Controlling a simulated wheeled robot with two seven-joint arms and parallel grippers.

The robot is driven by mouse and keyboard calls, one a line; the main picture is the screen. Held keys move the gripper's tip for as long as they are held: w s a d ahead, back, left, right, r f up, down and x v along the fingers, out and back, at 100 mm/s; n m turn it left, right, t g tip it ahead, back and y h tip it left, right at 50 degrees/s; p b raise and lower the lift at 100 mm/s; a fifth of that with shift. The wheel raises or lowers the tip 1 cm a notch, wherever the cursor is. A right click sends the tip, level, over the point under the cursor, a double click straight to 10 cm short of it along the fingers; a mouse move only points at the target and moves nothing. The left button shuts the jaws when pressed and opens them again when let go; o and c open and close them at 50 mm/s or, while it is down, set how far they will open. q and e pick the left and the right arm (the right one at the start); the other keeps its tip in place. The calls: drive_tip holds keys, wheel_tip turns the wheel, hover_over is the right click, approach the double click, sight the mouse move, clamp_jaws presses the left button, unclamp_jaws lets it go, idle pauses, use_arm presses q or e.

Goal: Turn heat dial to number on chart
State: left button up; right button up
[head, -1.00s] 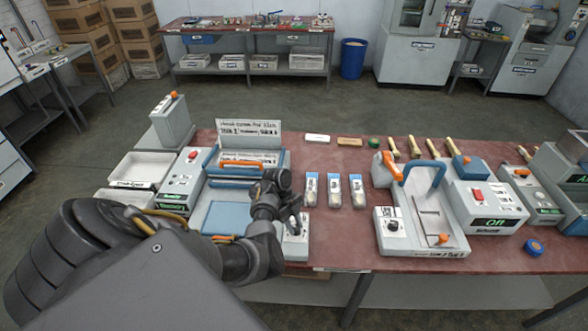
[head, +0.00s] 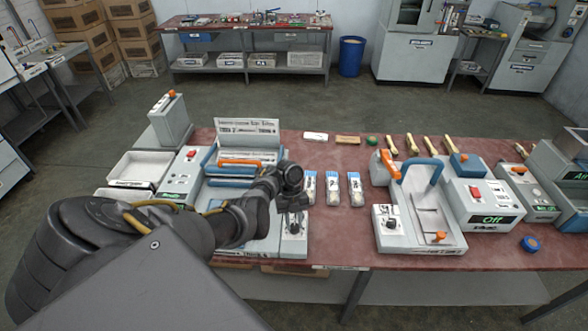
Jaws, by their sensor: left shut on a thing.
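My left gripper (head: 293,208) reaches in from the left and is over the heat dial box (head: 294,246) at the right of the left press. It is shut on the dark heat dial (head: 294,227), which the fingers partly hide. The number the dial points to cannot be read. A white chart board (head: 247,127) with black lettering stands behind the left press (head: 198,205); its small text is not readable. My right gripper is out of view.

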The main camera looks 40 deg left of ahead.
use_arm(q)
drive_tip(key=shift+s, duration=0.1)
idle(0.3)
drive_tip(key=o, duration=1)
drive_tip(key=shift+c, duration=0.2)
drive_tip(key=b+v, duration=0.1)
drive_tip(key=v, duration=0.9)
drive_tip(key=shift+a+r, duration=0.15)
drive_tip(key=shift+r, duration=0.2)
